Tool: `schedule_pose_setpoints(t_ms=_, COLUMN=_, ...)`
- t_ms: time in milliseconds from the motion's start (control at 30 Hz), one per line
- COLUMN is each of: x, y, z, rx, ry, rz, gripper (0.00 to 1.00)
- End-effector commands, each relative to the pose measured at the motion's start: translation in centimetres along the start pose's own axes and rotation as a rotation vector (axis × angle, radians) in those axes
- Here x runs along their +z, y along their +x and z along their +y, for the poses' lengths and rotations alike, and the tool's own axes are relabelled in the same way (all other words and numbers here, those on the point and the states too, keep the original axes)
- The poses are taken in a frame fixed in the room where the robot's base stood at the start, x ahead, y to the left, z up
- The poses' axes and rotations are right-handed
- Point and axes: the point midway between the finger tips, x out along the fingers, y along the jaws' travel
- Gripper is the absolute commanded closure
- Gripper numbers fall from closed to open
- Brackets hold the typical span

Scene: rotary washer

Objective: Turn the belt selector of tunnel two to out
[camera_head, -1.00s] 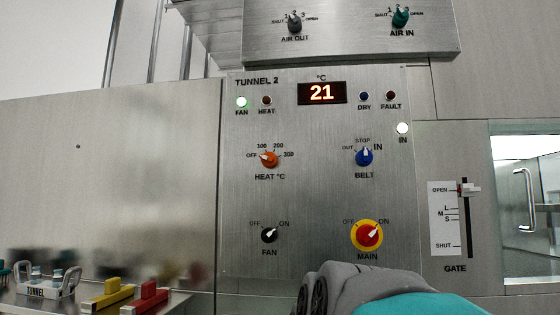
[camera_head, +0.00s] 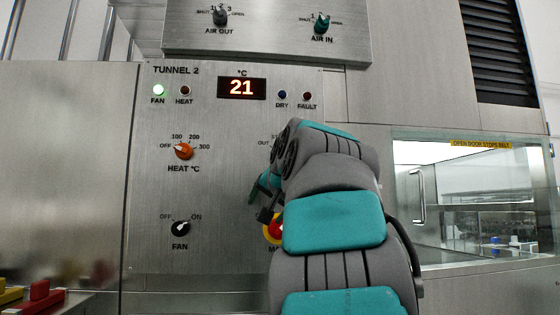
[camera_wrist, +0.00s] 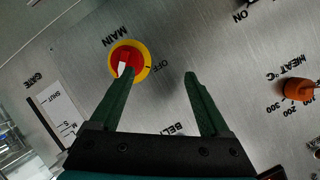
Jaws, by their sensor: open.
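The panel of tunnel two (camera_head: 150,205) faces me. My arm covers the belt selector in the head view; only its OUT mark (camera_head: 263,142) shows at the left. In the wrist view the selector is also hidden, with part of the BELT label (camera_wrist: 170,128) just above my gripper's body. My gripper (camera_wrist: 158,73) is open and empty, its green fingers pointing at the panel. The left finger tip overlaps the edge of the red and yellow main knob (camera_wrist: 128,60). I cannot tell whether it touches. The gripper shows partly in the head view (camera_head: 256,193).
The orange heat knob (camera_head: 183,152) and black fan knob (camera_head: 180,228) are left of my arm. The main knob (camera_head: 271,230) is partly covered. The gate slider's scale (camera_wrist: 62,108) shows at left in the wrist view. A glass window (camera_head: 470,200) is at right.

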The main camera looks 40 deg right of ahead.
Motion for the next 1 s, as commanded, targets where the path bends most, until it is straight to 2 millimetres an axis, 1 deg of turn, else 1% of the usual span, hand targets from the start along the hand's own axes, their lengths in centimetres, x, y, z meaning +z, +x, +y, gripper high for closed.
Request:
schedule_pose_setpoints(t_ms=33, x=-2.2, y=-0.8, z=-0.2, rx=-0.014, ry=0.001, rz=0.054, gripper=0.2)
schedule_pose_setpoints(t_ms=100, x=-4.7, y=-2.0, z=-0.8, rx=-0.038, ry=0.002, rz=0.117, gripper=0.2)
schedule_pose_setpoints(t_ms=200, x=-7.5, y=-4.0, z=-1.8, rx=-0.073, ry=-0.006, rz=0.199, gripper=0.2)
schedule_pose_setpoints(t_ms=333, x=-9.9, y=-6.2, z=-2.9, rx=-0.111, ry=-0.027, rz=0.278, gripper=0.2)
schedule_pose_setpoints(t_ms=433, x=-10.7, y=-7.5, z=-3.5, rx=-0.132, ry=-0.042, rz=0.316, gripper=0.2)
schedule_pose_setpoints(t_ms=533, x=-11.1, y=-8.3, z=-3.9, rx=-0.144, ry=-0.054, rz=0.337, gripper=0.2)
schedule_pose_setpoints(t_ms=633, x=-11.4, y=-8.3, z=-4.1, rx=-0.148, ry=-0.055, rz=0.343, gripper=0.2)
schedule_pose_setpoints(t_ms=733, x=-11.9, y=-7.5, z=-4.2, rx=-0.148, ry=-0.054, rz=0.344, gripper=0.2)
schedule_pose_setpoints(t_ms=1000, x=-13.4, y=-3.8, z=-5.0, rx=-0.147, ry=-0.054, rz=0.343, gripper=0.2)
